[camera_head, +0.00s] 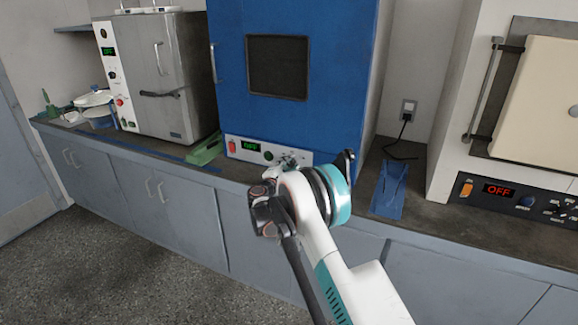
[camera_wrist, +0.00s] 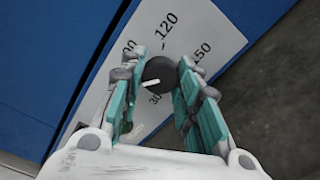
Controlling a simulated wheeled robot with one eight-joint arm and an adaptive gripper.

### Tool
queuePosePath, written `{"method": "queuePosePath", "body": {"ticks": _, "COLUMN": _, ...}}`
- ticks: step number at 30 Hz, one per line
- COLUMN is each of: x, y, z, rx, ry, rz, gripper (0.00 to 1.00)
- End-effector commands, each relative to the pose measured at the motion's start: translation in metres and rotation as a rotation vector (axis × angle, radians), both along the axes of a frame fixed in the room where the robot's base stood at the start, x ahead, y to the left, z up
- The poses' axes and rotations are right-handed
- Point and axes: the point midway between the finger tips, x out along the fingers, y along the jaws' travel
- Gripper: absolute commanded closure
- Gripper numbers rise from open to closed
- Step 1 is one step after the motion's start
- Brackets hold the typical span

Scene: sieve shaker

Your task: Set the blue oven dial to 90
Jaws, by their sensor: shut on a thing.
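The blue oven (camera_head: 225,50) stands on the counter, with a white control panel (camera_head: 222,142) along its bottom. The panel has a green display (camera_head: 250,146). In the wrist view the black dial (camera_wrist: 159,71) sits between the teal fingers of my gripper (camera_wrist: 162,62), which is shut on it. The dial's white mark points left and slightly down in the picture. The numbers 120, 150 and 30 show around it; another at the left is partly hidden by a finger. In the head view my gripper (camera_head: 290,162) is at the panel and my arm hides part of it.
A grey oven (camera_head: 180,75) stands to the left and a white furnace (camera_head: 470,150) reading OFF to the right. A green item (camera_head: 204,149) and a flat blue item (camera_head: 389,190) lie on the counter beside the blue oven.

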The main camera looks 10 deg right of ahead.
Motion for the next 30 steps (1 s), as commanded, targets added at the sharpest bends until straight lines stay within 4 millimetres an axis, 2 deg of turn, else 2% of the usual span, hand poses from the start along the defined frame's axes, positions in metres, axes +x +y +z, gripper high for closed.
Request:
{"method": "queuePosePath", "body": {"ticks": 21, "x": -0.0007, "y": 0.0001, "z": -0.0013, "rx": 0.539, "ry": -0.390, "rz": -0.002, "gripper": 0.94}}
{"method": "queuePosePath", "body": {"ticks": 30, "x": -0.0007, "y": 0.0000, "z": -0.0014, "rx": 0.692, "ry": -0.501, "rz": -0.002, "gripper": 0.94}}
